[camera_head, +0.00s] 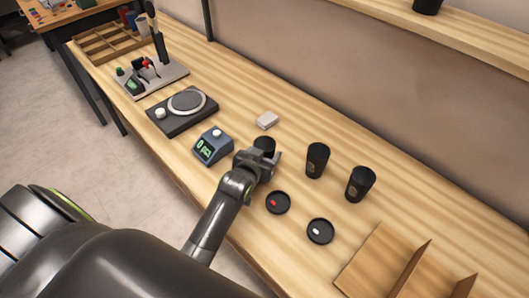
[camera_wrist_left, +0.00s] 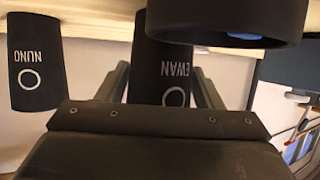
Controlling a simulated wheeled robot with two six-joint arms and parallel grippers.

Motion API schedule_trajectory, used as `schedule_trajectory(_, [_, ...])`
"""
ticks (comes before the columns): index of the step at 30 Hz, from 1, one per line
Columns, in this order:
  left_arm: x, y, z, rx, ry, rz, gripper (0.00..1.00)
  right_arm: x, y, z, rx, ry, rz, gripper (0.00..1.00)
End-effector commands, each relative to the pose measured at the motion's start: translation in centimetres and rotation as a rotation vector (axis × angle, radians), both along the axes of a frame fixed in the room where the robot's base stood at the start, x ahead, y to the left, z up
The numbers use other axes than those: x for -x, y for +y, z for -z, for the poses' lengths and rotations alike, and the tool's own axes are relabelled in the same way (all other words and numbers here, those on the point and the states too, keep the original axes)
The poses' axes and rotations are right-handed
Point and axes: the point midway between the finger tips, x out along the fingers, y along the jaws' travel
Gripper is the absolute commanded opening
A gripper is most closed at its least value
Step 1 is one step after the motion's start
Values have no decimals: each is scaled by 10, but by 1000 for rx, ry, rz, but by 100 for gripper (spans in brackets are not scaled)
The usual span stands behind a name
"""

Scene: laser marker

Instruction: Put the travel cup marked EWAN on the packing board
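The black travel cup marked EWAN (camera_wrist_left: 165,70) is between the fingers of my left gripper (camera_wrist_left: 160,85) in the left wrist view, where it shows upside down. In the head view, my left gripper (camera_head: 260,162) is at this cup (camera_head: 264,144), which is partly hidden behind it. The fingers lie close along both sides of the cup; whether they touch it is unclear. A cup marked NUNO (camera_wrist_left: 36,65) stands beside it. The head view shows two other black cups (camera_head: 317,160) (camera_head: 360,184). A brown wooden piece with uprights (camera_head: 372,262), perhaps the packing board, is at lower right. My right gripper is out of view.
Black round pieces with a red mark (camera_head: 278,203) and a white mark (camera_head: 320,231) lie near the cups. A dark round piece with a blue mark (camera_wrist_left: 230,15) is close to the wrist camera. A blue-grey device (camera_head: 212,147) and a small pale block (camera_head: 267,120) are nearby.

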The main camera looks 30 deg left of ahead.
Motion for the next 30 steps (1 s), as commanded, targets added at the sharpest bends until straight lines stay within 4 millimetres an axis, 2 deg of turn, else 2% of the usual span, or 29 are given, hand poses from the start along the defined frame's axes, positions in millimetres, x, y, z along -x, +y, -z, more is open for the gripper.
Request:
schedule_trajectory(1, [0,0,0,0,0,0,67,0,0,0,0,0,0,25])
schedule_trajectory(3, [0,0,0,0,0,0,76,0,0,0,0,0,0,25])
schedule_trajectory(4, [0,0,0,0,0,0,77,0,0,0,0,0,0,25])
schedule_trajectory(14, [0,0,-6,0,-2,0,77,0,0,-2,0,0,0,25])
schedule_trajectory(20, [21,-1,-12,1,0,-2,77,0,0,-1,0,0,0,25])
schedule_trajectory(30, [79,-4,-35,2,1,-2,77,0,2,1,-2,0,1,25])
